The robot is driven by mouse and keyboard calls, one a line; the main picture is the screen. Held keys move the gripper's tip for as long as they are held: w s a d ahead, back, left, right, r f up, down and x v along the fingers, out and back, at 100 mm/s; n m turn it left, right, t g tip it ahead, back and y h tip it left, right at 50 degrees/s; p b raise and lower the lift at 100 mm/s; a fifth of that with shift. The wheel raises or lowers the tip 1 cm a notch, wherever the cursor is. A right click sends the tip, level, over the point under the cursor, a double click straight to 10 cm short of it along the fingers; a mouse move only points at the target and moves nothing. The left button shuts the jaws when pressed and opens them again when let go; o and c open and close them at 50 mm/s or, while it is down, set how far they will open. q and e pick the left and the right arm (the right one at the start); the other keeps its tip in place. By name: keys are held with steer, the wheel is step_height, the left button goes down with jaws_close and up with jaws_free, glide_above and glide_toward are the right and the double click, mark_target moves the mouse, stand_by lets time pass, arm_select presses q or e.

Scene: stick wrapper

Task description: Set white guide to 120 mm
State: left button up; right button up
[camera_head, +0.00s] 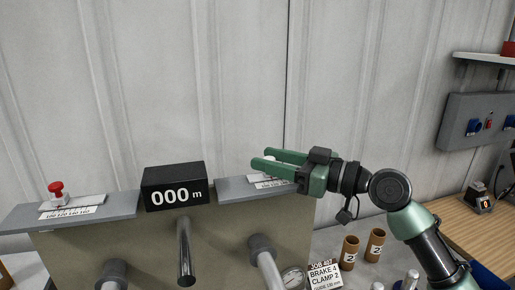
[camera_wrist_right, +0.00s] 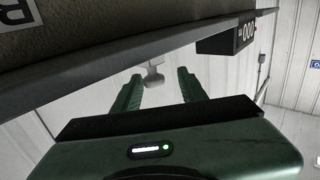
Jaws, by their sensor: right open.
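The white guide (camera_head: 270,158) shows only as a small pale piece between the fingers of my right gripper in the head view, above a printed scale (camera_head: 271,184) on the right grey ledge. In the right wrist view it is a pale knob (camera_wrist_right: 153,76) between the two green fingertips, with gaps on both sides. My right gripper (camera_head: 262,159) is open and points left over the ledge; it also shows in the wrist view (camera_wrist_right: 160,77). Most of the guide is hidden by the fingers. The black display (camera_head: 174,188) reads 000 m. My left gripper is not in view.
A red-topped knob (camera_head: 57,189) stands on the left ledge beside another scale. Grey cylinders stick out of the machine front (camera_head: 80,250). A job card (camera_head: 324,274), a gauge (camera_head: 293,279) and two brown tubes (camera_head: 349,253) sit lower right. A wall lies behind.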

steer(key=p+x, duration=0.1)
steer(key=x, duration=0.1)
steer(key=shift+w+a+r, duration=0.15)
steer(key=shift+w+a, duration=0.35)
steer(key=shift+a, duration=0.05)
steer(key=shift+w+a, duration=0.1)
steer(key=shift+a, duration=0.2)
steer(key=c, duration=0.9)
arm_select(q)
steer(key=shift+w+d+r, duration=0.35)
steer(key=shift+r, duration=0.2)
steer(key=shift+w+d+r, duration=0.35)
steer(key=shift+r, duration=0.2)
arm_select(e)
jaws_close()
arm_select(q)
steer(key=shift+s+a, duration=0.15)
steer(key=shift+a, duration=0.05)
arm_select(e)
steer(key=shift+f, duration=0.25)
